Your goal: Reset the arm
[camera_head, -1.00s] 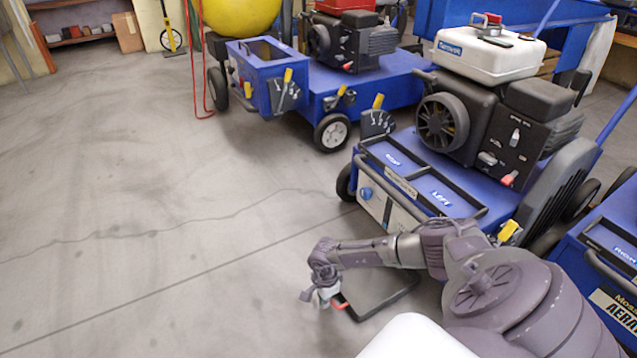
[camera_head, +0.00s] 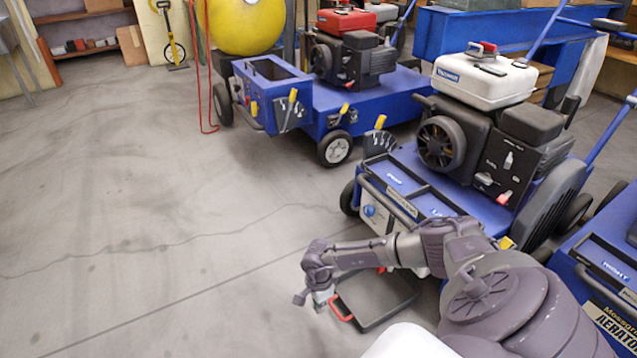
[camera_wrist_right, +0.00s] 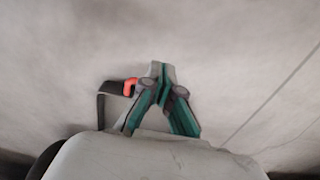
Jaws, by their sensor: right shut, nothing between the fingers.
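My right arm comes in from the lower right of the head view. Its gripper (camera_head: 322,298) hangs low over the concrete floor, in front of the nearest blue aerator. In the wrist view the fingers (camera_wrist_right: 161,72) are together with nothing between them. A dark flat tray-like part with a red handle (camera_head: 341,308) lies beside and partly behind the gripper. The red piece and a dark bar also show in the wrist view (camera_wrist_right: 130,87), left of the fingers. I cannot tell if the gripper touches the handle. My left gripper is not in view.
The nearest blue aerator (camera_head: 412,203) with a black engine and white tank (camera_head: 484,76) stands just behind my arm. Another blue machine (camera_head: 600,262) is at the right edge. A second aerator (camera_head: 370,103) stands farther back. The floor (camera_head: 150,200) to the left is open.

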